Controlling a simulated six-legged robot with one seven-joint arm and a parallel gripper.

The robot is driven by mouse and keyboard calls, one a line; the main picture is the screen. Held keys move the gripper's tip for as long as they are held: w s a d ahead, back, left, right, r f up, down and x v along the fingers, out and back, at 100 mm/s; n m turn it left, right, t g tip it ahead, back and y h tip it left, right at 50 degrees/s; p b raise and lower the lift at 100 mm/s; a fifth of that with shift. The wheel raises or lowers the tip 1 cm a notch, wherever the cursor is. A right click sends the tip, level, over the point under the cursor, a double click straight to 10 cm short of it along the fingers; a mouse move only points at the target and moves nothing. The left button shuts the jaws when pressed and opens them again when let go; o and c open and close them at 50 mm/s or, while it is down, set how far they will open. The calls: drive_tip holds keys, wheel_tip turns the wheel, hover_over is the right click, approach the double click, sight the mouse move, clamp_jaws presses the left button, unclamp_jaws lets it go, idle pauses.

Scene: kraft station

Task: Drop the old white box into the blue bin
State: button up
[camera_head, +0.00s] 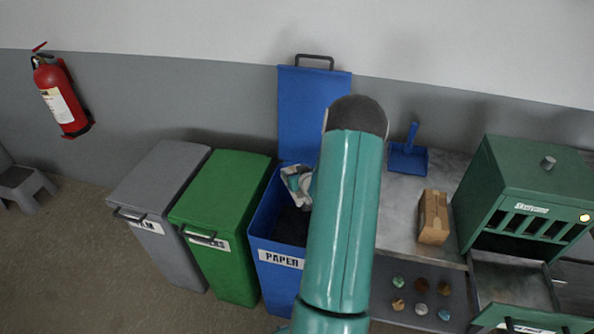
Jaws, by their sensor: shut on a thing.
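The blue bin (264,215) stands with its lid (302,115) raised against the wall and a PAPER label on its front. Its dark inside shows. The old white box (291,171), pale and worn with teal-grey patches, shows in small part over the back of the bin's opening. My gripper (304,186) is at the box, shut on it, mostly hidden behind my teal arm. The arm also covers the right side of the bin. I cannot tell how high the box is above the rim.
A green bin (225,175) and a grey bin (165,180), both lidded, stand left of the blue one. Right are a metal bench (400,215) with a brown carton (433,217), a blue dustpan (408,158), a green machine (530,190) and several small lumps.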

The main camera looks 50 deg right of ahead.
drive_tip(key=shift+w+f, duration=0.1)
drive_tip(key=shift+f, duration=2.4)
drive_tip(key=o, duration=1.2)
drive_tip(key=shift+c, duration=0.2)
drive_tip(key=shift+r, duration=0.5)
wheel_tip(320, 180, up, 3)
drive_tip(key=shift+a+f, duration=0.15)
drive_tip(key=s+a+r, duration=0.2)
drive_tip(key=r, duration=0.1)
drive_tip(key=s+a+r, duration=0.1)
drive_tip(key=r, duration=0.1)
drive_tip(key=shift+s, duration=0.1)
drive_tip(key=s+a+r, duration=0.4)
drive_tip(key=s+a, duration=0.2)
drive_tip(key=a, duration=0.1)
drive_tip(key=shift+s+r, duration=0.15)
drive_tip(key=shift+s, duration=0.05)
